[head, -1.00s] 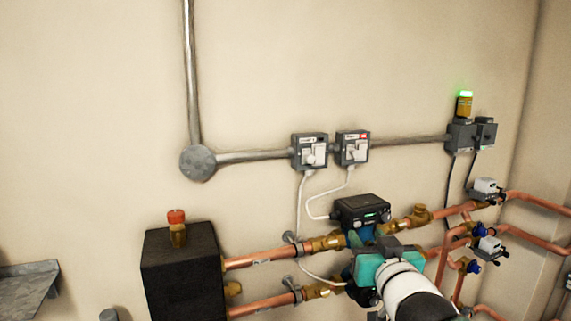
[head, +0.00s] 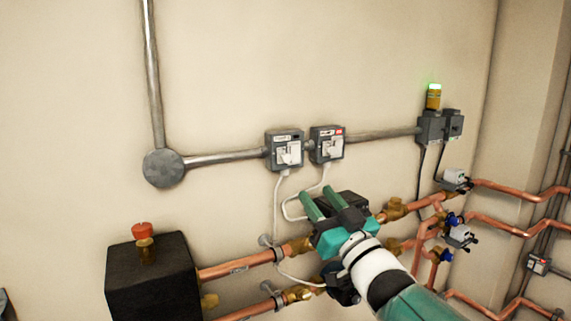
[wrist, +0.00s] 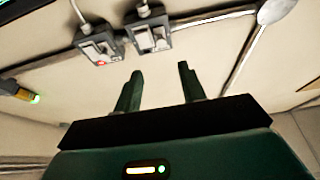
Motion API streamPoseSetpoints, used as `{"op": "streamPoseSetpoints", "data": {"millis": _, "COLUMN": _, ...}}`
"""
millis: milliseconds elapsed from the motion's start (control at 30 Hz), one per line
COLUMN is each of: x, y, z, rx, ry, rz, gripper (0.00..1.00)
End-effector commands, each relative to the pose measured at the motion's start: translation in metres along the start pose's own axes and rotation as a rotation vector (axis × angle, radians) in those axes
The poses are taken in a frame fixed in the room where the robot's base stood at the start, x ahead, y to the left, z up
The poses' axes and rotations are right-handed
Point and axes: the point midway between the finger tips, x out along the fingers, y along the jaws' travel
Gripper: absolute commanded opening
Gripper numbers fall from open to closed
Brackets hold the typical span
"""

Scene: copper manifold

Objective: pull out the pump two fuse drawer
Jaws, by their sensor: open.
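Two grey fused switch boxes sit side by side on the wall conduit. The left switch box (head: 285,150) has a dark patch at its upper right. The right switch box (head: 327,145) has a red patch there. Their labels are too small to read, so I cannot tell which serves pump two. My gripper (head: 318,193) is open and empty, below the boxes and apart from both. In the wrist view, the picture is turned over: the red-marked box (wrist: 98,48) is left of the other box (wrist: 149,37), both beyond my open fingers (wrist: 160,70).
White cables hang from both boxes. A black box with a red-capped valve (head: 143,232) stands left. A green-lit beacon (head: 433,96) is at right. The wall above the boxes is clear.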

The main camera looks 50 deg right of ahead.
Motion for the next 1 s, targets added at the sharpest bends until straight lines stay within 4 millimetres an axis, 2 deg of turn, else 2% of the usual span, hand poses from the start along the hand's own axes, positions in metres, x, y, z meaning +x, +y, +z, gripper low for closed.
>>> {"op": "streamPoseSetpoints", "data": {"millis": 500, "x": 0.100, "y": -0.004, "z": 0.002, "rx": 0.000, "ry": -0.003, "rz": -0.004, "gripper": 0.41}}
{"op": "streamPoseSetpoints", "data": {"millis": 700, "x": 0.117, "y": -0.005, "z": 0.002, "rx": 0.002, "ry": -0.002, "rz": -0.004, "gripper": 0.41}}
{"op": "streamPoseSetpoints", "data": {"millis": 967, "x": 0.118, "y": -0.005, "z": 0.002, "rx": 0.002, "ry": -0.002, "rz": -0.004, "gripper": 0.41}}
{"op": "streamPoseSetpoints", "data": {"millis": 1000, "x": 0.118, "y": -0.005, "z": 0.002, "rx": 0.002, "ry": -0.001, "rz": -0.004, "gripper": 0.33}}
